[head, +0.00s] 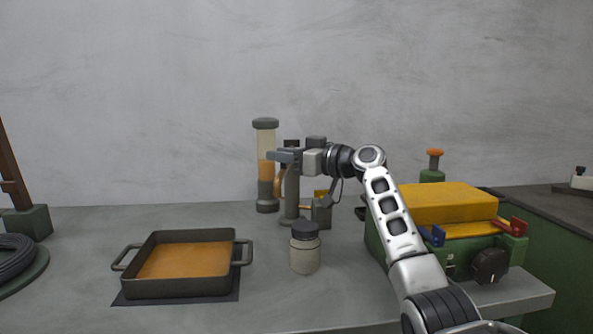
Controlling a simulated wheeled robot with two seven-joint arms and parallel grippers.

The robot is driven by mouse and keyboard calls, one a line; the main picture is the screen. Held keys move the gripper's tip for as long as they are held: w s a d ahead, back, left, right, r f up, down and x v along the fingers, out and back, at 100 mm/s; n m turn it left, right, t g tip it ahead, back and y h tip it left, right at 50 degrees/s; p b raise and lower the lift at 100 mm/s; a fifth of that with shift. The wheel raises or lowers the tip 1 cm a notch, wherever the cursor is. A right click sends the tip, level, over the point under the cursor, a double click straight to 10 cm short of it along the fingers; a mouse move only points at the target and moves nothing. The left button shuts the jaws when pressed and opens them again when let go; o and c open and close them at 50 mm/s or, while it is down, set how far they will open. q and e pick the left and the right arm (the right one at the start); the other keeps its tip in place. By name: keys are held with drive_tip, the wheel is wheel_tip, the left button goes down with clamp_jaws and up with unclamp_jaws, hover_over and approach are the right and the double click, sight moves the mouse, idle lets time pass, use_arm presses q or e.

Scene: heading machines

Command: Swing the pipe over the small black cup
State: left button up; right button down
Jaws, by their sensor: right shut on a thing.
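My right gripper (287,155) reaches in from the right and is shut at the top of the pipe (291,196), a grey upright behind the jar at the middle of the bench. A short copper-coloured curved piece (279,183) shows beside the upright on its left. The gripper partly hides the pipe's top. A small black cup-like cap (305,229) sits on a beige jar (304,256) in front of the pipe and slightly to its right. I cannot tell whether this is the small black cup. My left gripper is not in view.
A clear cylinder with orange contents (266,169) stands just left of the pipe. A black tray (178,287) of orange material lies at front left. A green machine with a yellow top (447,203) stands at right. Bare bench lies between tray and jar.

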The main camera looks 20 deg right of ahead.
drive_tip(key=shift+s+d+n+g+y, duration=0.3)
drive_tip(key=shift+d+n+g+y, duration=0.2)
drive_tip(key=shift+d+y, duration=0.1)
drive_tip(key=shift+s+d+n+g+y, duration=0.2)
drive_tip(key=shift+d+n+g+y, duration=0.2)
drive_tip(key=shift+d+y, duration=0.1)
drive_tip(key=c, duration=1.2)
unclamp_jaws()
drive_tip(key=shift+o, duration=0.2)
